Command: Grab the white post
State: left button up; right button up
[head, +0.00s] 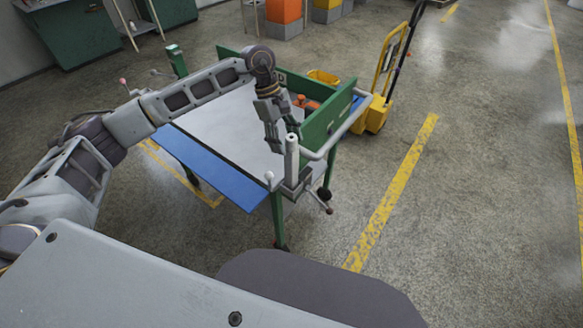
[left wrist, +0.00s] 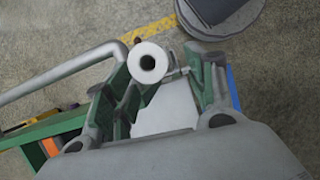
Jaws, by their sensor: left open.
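The white post (head: 292,158) stands upright at the near right corner of a green-framed cart. In the left wrist view I look down on its round top (left wrist: 148,62), a pale ring with a dark hole. My left gripper (head: 275,138) points down just left of and close to the post's top in the head view. In the left wrist view the gripper (left wrist: 168,68) is open, with the post's top near the left finger. I cannot tell whether they touch. My right gripper is not in view.
The cart has a grey top (head: 225,125), a blue side flap (head: 205,165) and a green side board (head: 328,122). A pale handle rail (head: 335,140) runs beside the post. A yellow pallet truck (head: 378,110) stands behind. Floor to the right is clear.

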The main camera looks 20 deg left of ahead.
aim_at(292, 153)
pick_arm(q)
jog(key=shift+s+d+f+p, duration=0.1)
jog(key=shift+d+f+p, duration=0.2)
jog(key=shift+f, duration=0.3)
jog(key=x, duration=0.2)
jog(key=shift+d+f+p, duration=0.2)
jog(key=shift+f+p, duration=0.1)
jog(key=shift+p, duration=0.05)
jog(key=shift+s+d+f, duration=0.1)
jog(key=shift+d+f, duration=0.05)
jog(key=shift+f, duration=0.3)
jog(key=shift+c, duration=0.8)
jog(key=c, duration=0.7)
grip_shut()
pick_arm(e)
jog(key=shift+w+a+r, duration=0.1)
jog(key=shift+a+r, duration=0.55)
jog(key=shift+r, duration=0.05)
